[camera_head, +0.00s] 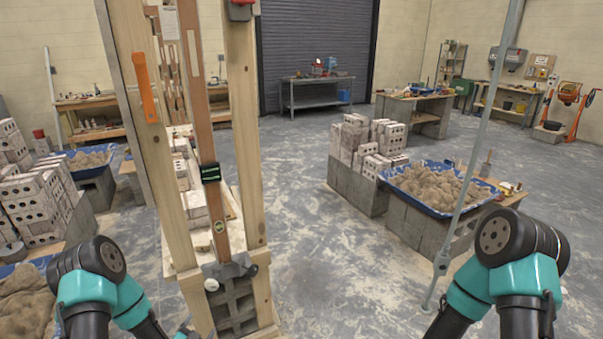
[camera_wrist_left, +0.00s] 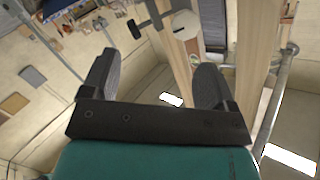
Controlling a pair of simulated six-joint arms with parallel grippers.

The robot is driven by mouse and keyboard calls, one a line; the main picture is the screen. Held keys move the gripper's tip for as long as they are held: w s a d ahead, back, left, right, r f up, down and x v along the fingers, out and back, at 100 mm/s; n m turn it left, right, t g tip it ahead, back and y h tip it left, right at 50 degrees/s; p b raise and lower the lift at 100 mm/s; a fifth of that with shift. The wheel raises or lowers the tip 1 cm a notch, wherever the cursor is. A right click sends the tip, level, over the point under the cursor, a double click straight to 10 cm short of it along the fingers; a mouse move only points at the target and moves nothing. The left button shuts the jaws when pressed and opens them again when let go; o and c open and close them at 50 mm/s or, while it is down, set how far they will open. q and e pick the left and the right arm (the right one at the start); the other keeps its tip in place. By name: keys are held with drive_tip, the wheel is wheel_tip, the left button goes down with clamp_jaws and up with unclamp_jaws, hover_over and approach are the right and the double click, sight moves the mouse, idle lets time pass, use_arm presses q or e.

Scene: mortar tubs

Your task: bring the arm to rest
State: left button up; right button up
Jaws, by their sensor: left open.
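My left arm comes in at the lower left of the head view. Only a small part of its gripper (camera_head: 186,330) shows there, at the bottom edge next to the foot of the wooden post frame (camera_head: 245,130). In the left wrist view my left gripper (camera_wrist_left: 155,78) has its two dark fingers wide apart with nothing between them. Wooden posts (camera_wrist_left: 258,60) stand close beyond its right finger in that view. My right arm shows at the lower right of the head view, but its gripper is out of the picture.
A blue tub of mortar (camera_head: 435,187) stands on blocks at the right, by a brick stack (camera_head: 365,140). A slanting metal pole (camera_head: 480,130) rises near my right arm. More bricks (camera_head: 35,205) and mortar stand at the left. The middle floor (camera_head: 330,250) is clear.

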use_arm(q)
drive_tip(key=s+d+f+n+g+h, duration=0.1)
drive_tip(key=s+d+n+g, duration=0.3)
drive_tip(key=s, duration=0.5)
drive_tip(key=s+d+f+n+g, duration=0.2)
drive_tip(key=s+d+n+g, duration=0.3)
drive_tip(key=s+d+g, duration=0.4)
drive_tip(key=shift+s+d+f+n+g+h, duration=0.35)
drive_tip(key=shift+s+g, duration=0.3)
drive_tip(key=shift+g, duration=0.45)
